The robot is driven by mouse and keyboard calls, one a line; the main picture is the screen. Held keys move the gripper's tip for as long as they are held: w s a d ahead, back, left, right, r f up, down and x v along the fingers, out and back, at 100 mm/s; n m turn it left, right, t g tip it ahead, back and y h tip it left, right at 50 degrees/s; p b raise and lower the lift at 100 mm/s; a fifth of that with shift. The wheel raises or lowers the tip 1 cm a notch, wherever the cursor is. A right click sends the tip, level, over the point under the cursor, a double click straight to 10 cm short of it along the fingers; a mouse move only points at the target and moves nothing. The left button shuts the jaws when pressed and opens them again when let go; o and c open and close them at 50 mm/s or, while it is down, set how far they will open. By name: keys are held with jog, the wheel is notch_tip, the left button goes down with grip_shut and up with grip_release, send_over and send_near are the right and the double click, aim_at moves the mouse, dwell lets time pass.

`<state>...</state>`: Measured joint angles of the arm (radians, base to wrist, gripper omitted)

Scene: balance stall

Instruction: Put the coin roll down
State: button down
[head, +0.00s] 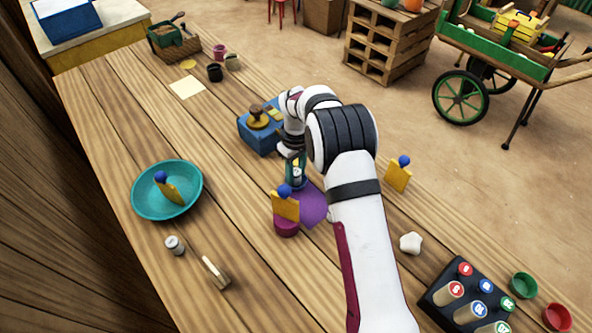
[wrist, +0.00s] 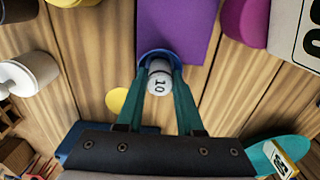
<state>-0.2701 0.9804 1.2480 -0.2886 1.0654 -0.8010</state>
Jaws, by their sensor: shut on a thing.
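The coin roll, a whitish cylinder marked 10 (wrist: 159,80), is held between the teal fingers of my gripper (wrist: 160,95) in the wrist view. In the head view my gripper (head: 296,170) points down over the table with the roll between its fingers. A round blue piece (wrist: 157,53) shows at the roll's far end, by the edge of a purple mat (wrist: 178,25). The mat also shows in the head view (head: 314,208), partly behind my arm. I cannot tell whether the roll touches anything below.
A magenta stand with a yellow card (head: 285,207) is close in front of my gripper. A blue scale-like box (head: 258,138) stands behind. A teal bowl (head: 148,205) and a small white cylinder (head: 174,245) are left. A black rack (head: 468,297) is front right.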

jog(key=shift+f, duration=0.15)
jog(key=c, duration=0.5)
grip_release()
jog(key=shift+c, duration=0.2)
jog(key=shift+f, duration=0.1)
